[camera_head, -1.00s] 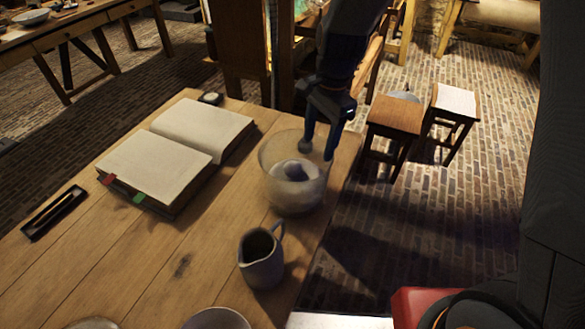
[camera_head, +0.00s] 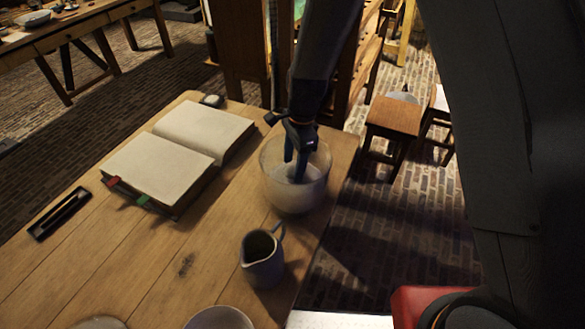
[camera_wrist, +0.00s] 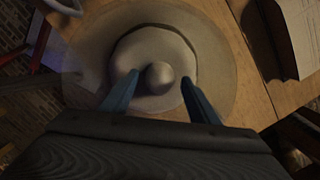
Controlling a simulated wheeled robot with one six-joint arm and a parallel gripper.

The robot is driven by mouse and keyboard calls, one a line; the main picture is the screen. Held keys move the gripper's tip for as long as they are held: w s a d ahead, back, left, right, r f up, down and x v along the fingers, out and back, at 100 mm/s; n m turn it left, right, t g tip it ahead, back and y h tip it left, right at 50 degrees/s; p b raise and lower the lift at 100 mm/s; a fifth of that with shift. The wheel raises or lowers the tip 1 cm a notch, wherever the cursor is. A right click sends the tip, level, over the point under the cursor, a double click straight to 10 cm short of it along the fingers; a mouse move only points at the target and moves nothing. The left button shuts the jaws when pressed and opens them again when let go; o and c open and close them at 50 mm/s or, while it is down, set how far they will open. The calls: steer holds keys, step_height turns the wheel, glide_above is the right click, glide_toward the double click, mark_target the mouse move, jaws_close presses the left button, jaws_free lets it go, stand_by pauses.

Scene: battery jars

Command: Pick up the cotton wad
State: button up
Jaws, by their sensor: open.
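A clear glass jar (camera_head: 277,194) stands near the table's right edge, with a pale round mass in its lower part. My gripper (camera_head: 298,178) reaches down into the jar from above, fingers pointing down. In the wrist view, a small pale ball (camera_wrist: 159,76), which looks like the cotton wad, sits on a pale disc (camera_wrist: 152,48) inside the jar. My two fingers (camera_wrist: 160,78) are open on either side of the ball, with a gap visible on each side. In the head view the ball is hidden by the gripper.
A dark jug (camera_head: 262,262) stands on the table (camera_head: 160,290) in front of the jar. A bowl (camera_head: 218,319) is at the lower edge. Stools (camera_head: 393,115) stand off the table's right side.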

mark_target(293, 166)
steer(key=shift+f, duration=0.4)
steer(key=c, duration=1.2)
steer(key=shift+o, duration=0.2)
steer(key=shift+r, duration=0.1)
step_height(293, 166, up, 10)
steer(key=b, duration=0.2)
